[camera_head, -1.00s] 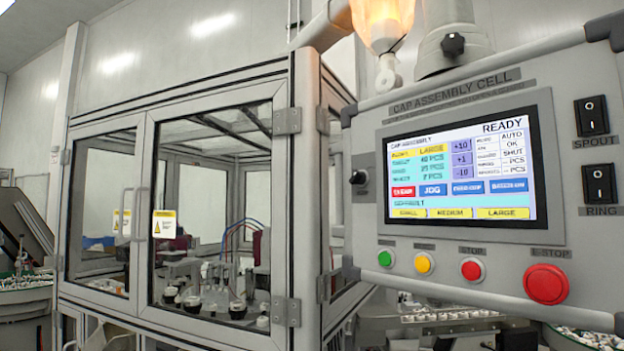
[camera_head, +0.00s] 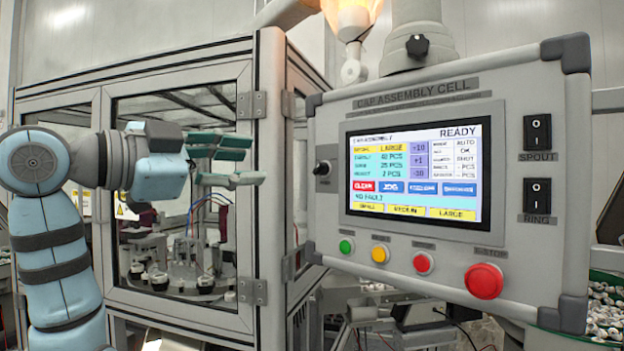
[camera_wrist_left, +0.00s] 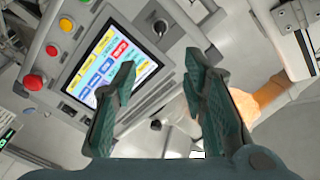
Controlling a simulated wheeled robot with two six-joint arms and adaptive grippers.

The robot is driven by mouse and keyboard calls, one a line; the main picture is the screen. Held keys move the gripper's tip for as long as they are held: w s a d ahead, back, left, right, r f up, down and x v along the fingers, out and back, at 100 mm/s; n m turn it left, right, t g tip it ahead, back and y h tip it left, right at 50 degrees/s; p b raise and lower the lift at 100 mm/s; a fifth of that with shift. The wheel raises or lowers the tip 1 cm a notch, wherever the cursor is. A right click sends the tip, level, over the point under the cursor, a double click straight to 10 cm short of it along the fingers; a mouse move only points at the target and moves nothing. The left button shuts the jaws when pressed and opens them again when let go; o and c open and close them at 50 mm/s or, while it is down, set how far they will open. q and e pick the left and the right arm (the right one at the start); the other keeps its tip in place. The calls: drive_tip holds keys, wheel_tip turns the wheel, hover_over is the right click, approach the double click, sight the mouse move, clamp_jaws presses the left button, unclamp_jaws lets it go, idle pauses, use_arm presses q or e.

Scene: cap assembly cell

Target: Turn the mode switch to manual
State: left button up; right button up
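My right gripper is not in view.
Green, yellow and red buttons and a large red E-stop (camera_head: 483,281) line the panel's lower edge. SPOUT (camera_head: 537,132) and RING (camera_head: 536,200) rocker switches are at its right. The framed glass enclosure (camera_head: 270,190) stands behind my left gripper.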

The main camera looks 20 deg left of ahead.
sight(317, 167)
use_arm(q)
drive_tip(key=p+x, duration=0.4)
drive_tip(key=x, duration=0.9)
drive_tip(key=shift+w, duration=0.35)
drive_tip(key=shift+w+d, duration=0.3)
drive_tip(key=shift+w, duration=0.15)
drive_tip(key=shift+w+a+f, duration=0.1)
drive_tip(key=shift+a+f, duration=0.05)
drive_tip(key=shift+c, duration=0.6)
clamp_jaws()
